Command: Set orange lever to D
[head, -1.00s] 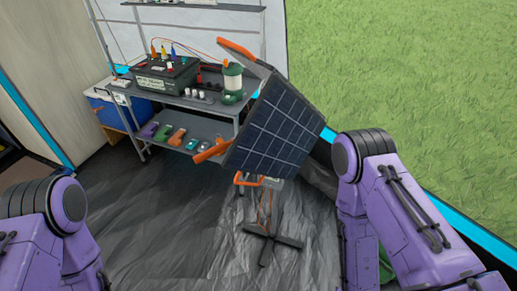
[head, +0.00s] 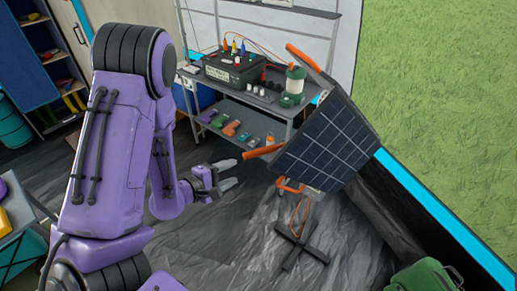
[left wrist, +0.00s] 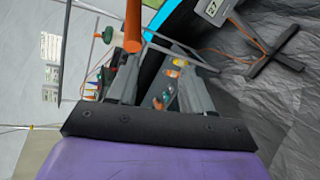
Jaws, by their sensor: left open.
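A tilted solar panel (head: 325,143) on a stand has an orange lever at its upper left (head: 305,57) and another orange lever at its lower left (head: 264,151). I cannot read a letter D or any marks at either one. My left gripper (head: 230,174) is open and empty, a little left of and below the lower lever. The left wrist view shows an orange bar (left wrist: 133,28) near the tip of one finger; whether they touch is unclear. A small display box (left wrist: 213,9) shows there at the top right. My right gripper is not in view.
A metal shelf (head: 262,97) behind holds a battery box (head: 233,68), a green lantern (head: 293,87) and several small coloured items. The stand's dark crossed feet (head: 302,246) rest on the floor. A green bag (head: 425,277) lies at the lower right.

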